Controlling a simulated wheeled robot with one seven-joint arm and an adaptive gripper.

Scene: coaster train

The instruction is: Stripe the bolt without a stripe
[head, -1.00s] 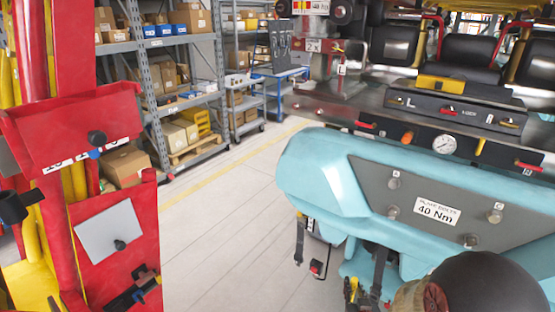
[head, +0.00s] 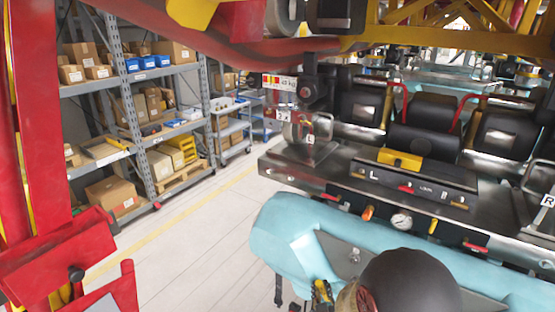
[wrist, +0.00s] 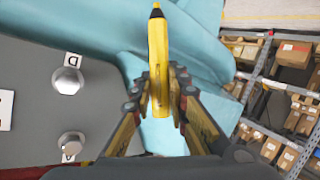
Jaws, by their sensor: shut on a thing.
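My gripper (wrist: 160,92) is shut on a yellow marker (wrist: 158,55), whose dark tip points up in the wrist view. In the head view my gripper (head: 322,291) is at the bottom, in front of the light blue car front (head: 285,240). A bolt labelled D (wrist: 68,80) sits on the grey plate (wrist: 40,105) left of the marker, apart from it. A second bolt (wrist: 71,143) is lower on the plate, its label partly hidden. I cannot make out a stripe on either. In the head view my arm hides much of the plate (head: 335,247).
A gauge (head: 401,221) and coloured levers line the dark panel above the blue front. A red post (head: 35,130) stands at the left. Shelves with boxes (head: 125,190) stand behind. The floor (head: 205,235) between is clear.

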